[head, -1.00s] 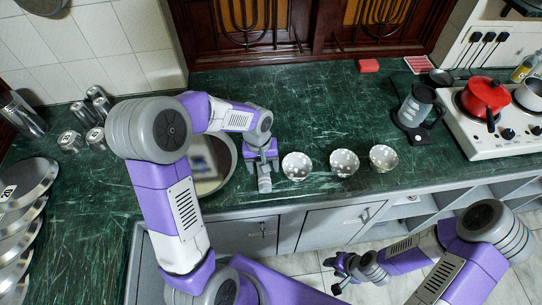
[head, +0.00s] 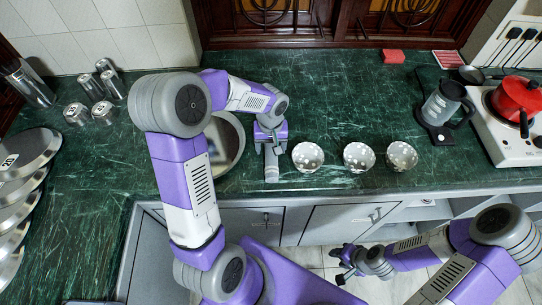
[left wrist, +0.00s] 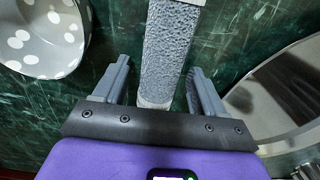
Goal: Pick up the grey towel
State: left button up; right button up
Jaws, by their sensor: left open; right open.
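The grey towel (left wrist: 170,45) is a narrow, rough-textured strip in the left wrist view, on the green counter. It runs between the two fingers of my left gripper (left wrist: 160,75), which are apart with gaps on both sides. In the head view the grey towel (head: 271,168) shows just below my left gripper (head: 270,147), left of the bowls; the gripper hides its upper part. My right gripper (head: 344,264) is open and empty, over the floor in front of the cabinets.
Three spotted bowls (head: 358,157) stand in a row right of the towel; the nearest bowl (left wrist: 40,38) shows in the left wrist view. A round basin (head: 229,148) lies left. A kettle (head: 443,103) and stove (head: 500,130) are at right, several canisters (head: 103,112) at left.

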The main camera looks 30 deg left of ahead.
pick_arm(q)
jog(key=c, duration=1.2)
